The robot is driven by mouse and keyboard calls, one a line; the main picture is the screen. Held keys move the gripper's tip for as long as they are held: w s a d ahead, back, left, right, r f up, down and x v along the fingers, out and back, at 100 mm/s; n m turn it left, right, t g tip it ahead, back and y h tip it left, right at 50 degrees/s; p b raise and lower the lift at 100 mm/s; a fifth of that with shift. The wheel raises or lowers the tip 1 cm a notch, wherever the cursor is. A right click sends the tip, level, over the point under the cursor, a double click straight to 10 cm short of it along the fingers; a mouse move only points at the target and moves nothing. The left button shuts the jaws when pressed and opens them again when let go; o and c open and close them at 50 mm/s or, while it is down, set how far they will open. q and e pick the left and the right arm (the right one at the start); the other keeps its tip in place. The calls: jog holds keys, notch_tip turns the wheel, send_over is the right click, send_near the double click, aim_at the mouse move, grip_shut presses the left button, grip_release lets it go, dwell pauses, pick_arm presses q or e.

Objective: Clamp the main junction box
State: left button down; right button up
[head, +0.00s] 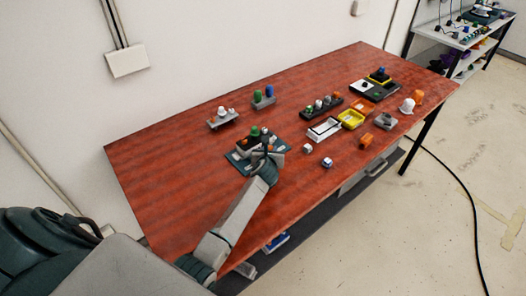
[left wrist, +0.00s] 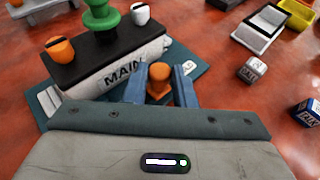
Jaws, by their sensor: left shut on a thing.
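The main junction box, a grey box with a black top and "MAIN" on its front, stands on a teal base plate (left wrist: 205,85). In the left wrist view the box (left wrist: 85,75) carries a green knob (left wrist: 100,18) between an orange knob (left wrist: 59,48) and a white-grey one (left wrist: 141,13). The box (head: 244,148) is partly hidden by my left gripper (head: 265,158) in the head view. My left gripper (left wrist: 160,85) is shut on an orange knob-like piece (left wrist: 159,73) at the front of the box. My right gripper is not in view.
Two small printed cubes (head: 308,148) (head: 327,162) lie to the right. Grey fixtures with knobs (head: 222,122) (head: 264,103) stand behind. A white tray (head: 324,130), a yellow tray (head: 351,119) and orange pieces (head: 366,140) lie further right. The table's left part is clear.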

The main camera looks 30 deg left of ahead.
pick_arm(q)
jog(key=c, duration=1.6)
grip_release()
jog(key=shift+w+r, duration=0.1)
jog(key=shift+r, duration=0.05)
jog(key=o, duration=0.4)
jog(key=shift+w+d, duration=0.1)
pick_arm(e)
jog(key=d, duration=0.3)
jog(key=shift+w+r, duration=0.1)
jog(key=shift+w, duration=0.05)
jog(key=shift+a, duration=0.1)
pick_arm(q)
jog(key=shift+s+d, duration=0.15)
jog(key=shift+s, duration=0.2)
jog(key=b+v, duration=0.2)
jog(key=v, duration=0.7)
jog(key=shift+s+d+r, duration=0.15)
jog(key=shift+s+d, duration=0.05)
jog(key=shift+s, duration=0.2)
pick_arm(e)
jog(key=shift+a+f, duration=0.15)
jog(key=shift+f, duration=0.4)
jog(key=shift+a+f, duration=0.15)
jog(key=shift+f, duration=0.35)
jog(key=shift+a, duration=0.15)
